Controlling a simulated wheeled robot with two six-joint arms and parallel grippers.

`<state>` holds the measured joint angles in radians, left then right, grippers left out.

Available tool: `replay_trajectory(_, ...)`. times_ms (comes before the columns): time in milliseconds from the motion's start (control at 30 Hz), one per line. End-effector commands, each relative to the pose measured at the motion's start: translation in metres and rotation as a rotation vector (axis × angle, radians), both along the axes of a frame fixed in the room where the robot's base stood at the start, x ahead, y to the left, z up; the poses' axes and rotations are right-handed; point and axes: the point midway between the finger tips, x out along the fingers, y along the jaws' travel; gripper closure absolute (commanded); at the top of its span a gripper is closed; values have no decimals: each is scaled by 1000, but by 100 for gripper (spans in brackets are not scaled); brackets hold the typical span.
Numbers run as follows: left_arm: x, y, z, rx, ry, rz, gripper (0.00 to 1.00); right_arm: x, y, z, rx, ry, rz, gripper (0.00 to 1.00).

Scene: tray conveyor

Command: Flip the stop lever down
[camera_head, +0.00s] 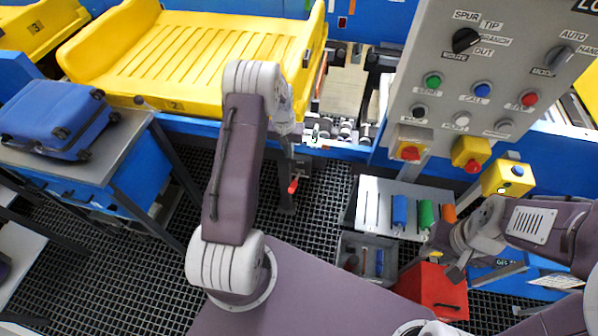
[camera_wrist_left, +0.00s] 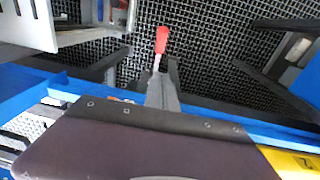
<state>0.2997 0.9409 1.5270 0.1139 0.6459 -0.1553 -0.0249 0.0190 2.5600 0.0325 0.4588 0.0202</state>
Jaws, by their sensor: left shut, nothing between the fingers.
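The stop lever has a red grip (camera_head: 293,186) on a thin metal shaft, beside a dark post below the blue conveyor edge. In the left wrist view its red grip (camera_wrist_left: 162,40) points away from the conveyor, its shaft running to a grey bracket (camera_wrist_left: 160,92). I cannot tell its exact tilt. My left gripper (camera_head: 288,130) is above the lever at the conveyor edge, shut, empty and apart from the red grip; its fingertips are mostly hidden by the wrist. My right gripper (camera_head: 445,264) is at the right, near a red box, and looks open and empty.
A yellow tray (camera_head: 190,62) lies on the conveyor behind my left arm. A control panel (camera_head: 450,140) with knobs and buttons stands at the right. A blue suitcase (camera_head: 58,118) lies on a side table. Dark grating (camera_head: 150,260) leaves free floor around the lever.

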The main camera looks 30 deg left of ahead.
Motion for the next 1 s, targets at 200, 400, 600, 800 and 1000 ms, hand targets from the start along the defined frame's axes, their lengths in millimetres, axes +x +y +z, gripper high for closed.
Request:
replay_trajectory(200, 0, 1, 1, 1, -3, 1, 100, 0, 0, 0, 0, 0, 0, 65)
replay_trajectory(400, 1, 0, -11, 0, -2, 0, 100, 0, 0, 2, 0, 0, 0, 65)
replay_trajectory(600, 2, -3, -53, 1, 1, 0, 100, 0, 0, 6, 0, 0, 0, 65)
replay_trajectory(800, 5, -5, -96, 0, 0, 0, 100, 0, 0, 10, 0, 0, 0, 65)
replay_trajectory(1000, -8, -14, -120, 0, -1, -1, 100, 0, 0, 20, 0, 0, 0, 65)
